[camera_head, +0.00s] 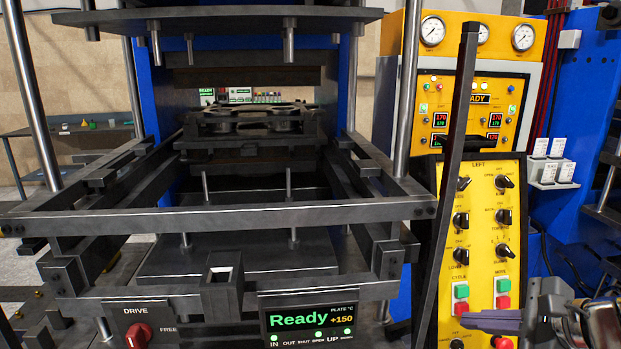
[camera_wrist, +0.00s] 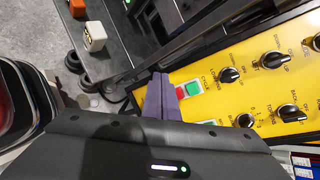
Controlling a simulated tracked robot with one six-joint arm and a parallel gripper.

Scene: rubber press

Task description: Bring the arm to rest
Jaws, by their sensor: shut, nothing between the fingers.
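My gripper (camera_head: 492,321) is at the lower right of the head view, in front of the lower part of the yellow control panel (camera_head: 483,225). Its purple-grey fingers point left and are closed together with nothing between them. In the wrist view the closed fingers (camera_wrist: 159,97) show at the middle, close to the green and red buttons of the yellow panel (camera_wrist: 240,80). I cannot tell whether the fingertips touch the panel. Part of my arm shows at the lower right corner of the head view.
The press frame (camera_head: 220,217) fills the left and middle, with a display (camera_head: 310,318) reading Ready and a red drive knob (camera_head: 139,335). A dark upright bar (camera_head: 453,180) stands just left of the panel's knobs. A side table (camera_head: 70,130) stands at far left.

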